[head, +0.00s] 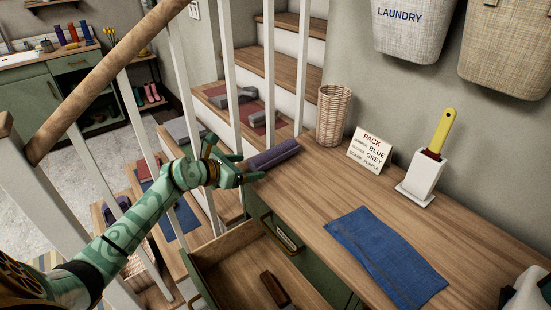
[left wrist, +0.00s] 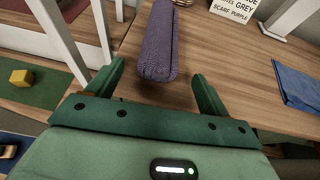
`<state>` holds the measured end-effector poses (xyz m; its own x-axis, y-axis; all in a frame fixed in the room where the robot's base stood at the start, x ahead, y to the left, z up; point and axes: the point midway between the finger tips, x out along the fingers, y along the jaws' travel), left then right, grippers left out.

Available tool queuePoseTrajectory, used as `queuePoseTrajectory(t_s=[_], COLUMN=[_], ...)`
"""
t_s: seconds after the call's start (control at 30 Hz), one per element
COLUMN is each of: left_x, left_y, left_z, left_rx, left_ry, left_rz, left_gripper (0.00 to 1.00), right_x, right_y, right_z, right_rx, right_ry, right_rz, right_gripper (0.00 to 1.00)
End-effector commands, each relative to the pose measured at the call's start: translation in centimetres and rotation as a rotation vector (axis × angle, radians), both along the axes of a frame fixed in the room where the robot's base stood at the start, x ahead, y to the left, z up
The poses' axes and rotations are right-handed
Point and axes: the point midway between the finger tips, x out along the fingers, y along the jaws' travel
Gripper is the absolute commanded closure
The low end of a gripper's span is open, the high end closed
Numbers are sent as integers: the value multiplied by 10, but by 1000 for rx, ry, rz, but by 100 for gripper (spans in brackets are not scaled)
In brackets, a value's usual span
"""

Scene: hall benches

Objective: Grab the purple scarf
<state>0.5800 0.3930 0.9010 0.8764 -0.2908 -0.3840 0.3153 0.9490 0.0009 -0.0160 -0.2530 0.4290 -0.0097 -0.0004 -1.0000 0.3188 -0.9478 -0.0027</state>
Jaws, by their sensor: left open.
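The purple scarf (head: 272,154) is a rolled bundle lying on the wooden bench top, near its left end beside the white stair posts. My left gripper (head: 242,168) is at the near left end of the roll. In the left wrist view, the scarf (left wrist: 158,45) points away from me. The open fingers (left wrist: 158,74) stand on either side of its near end, with a gap to each finger, and do not grip it. I cannot tell how far above the bench top the fingers are.
A wicker holder (head: 333,115), a sign (head: 370,149) reading "SCARF PURPLE" and a brush in a white holder (head: 421,178) stand at the back. A folded blue cloth (head: 385,257) lies on the bench. An open drawer (head: 235,243) juts out below. White posts (head: 229,60) stand close left.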

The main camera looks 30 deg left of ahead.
Motion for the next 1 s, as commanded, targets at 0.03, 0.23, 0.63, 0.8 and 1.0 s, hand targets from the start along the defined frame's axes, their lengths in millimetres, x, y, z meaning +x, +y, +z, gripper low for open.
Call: queuePoseTrajectory(t_s=[0.03,0.23,0.63,0.8,1.0], left_x=[6,22,62,62,61], left_y=[-2,-6,-14,-14,-14], left_z=[-4,-9,-20,-19,-19], left_rx=[-2,-2,-2,-2,-1], left_ry=[1,-1,1,1,0], left_rz=[0,-1,-1,-1,-1], left_gripper=[20,20,20,31,70], right_x=[-1,-4,-11,-10,-10], right_y=[0,0,0,0,0], right_z=[-3,-10,-26,-26,-26], right_rx=[0,0,0,0,0], right_ry=[3,9,25,24,24], right_rz=[0,0,0,0,0], right_gripper=[100,100,100,100,100])
